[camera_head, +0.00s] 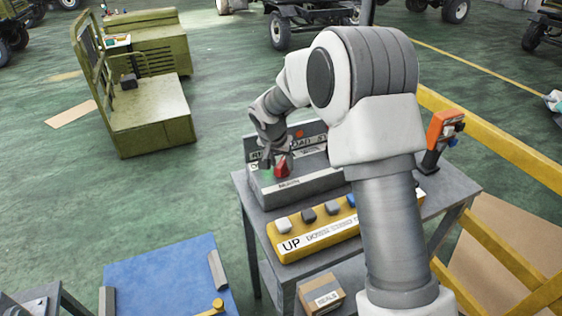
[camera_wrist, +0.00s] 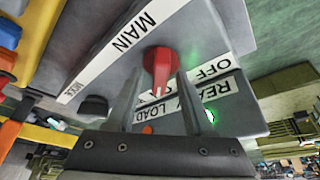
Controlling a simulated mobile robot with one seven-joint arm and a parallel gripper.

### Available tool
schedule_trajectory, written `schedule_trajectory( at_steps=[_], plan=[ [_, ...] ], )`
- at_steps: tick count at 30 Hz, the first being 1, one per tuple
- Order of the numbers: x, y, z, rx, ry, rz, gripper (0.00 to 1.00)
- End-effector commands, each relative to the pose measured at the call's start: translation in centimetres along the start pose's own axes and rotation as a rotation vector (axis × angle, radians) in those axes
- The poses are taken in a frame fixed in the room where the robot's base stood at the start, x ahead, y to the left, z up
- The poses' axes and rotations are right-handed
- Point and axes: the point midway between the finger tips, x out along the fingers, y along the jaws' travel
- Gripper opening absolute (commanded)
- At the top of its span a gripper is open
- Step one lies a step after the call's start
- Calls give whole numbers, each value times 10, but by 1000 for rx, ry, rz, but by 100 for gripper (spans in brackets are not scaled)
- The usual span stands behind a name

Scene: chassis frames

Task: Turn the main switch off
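The main switch is a red rotary knob (camera_wrist: 162,62) on a grey panel box (camera_wrist: 205,25) beside a white label reading MAIN (camera_wrist: 130,35). In the head view the red knob (camera_head: 282,167) sits on top of the grey box (camera_head: 310,187), partly hidden by my gripper. My gripper (camera_wrist: 157,75) is open, with one finger on each side of the knob in the wrist view. A gap shows between the fingers and the knob; contact is not clear. A label reading OFF (camera_wrist: 214,68) lies right of the knob.
A black knob (camera_wrist: 93,108) sits on the same panel. A yellow button box (camera_head: 320,238) marked UP stands in front of the grey box on the table. An orange device (camera_head: 441,130) stands at the table's right. A yellow railing (camera_head: 480,132) runs along the right.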

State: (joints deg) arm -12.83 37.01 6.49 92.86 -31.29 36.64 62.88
Motion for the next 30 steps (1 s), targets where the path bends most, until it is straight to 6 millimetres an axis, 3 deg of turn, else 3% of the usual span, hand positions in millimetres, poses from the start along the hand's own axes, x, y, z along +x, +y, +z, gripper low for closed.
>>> schedule_trajectory(
  at_steps=[1,9,22,30],
  plan=[
    [0,0,0,0,0,0,45],
    [0,0,0,0,0,0,0],
    [0,0,0,-24,0,-11,0],
    [0,2,0,-154,0,-64,0]
  ],
)
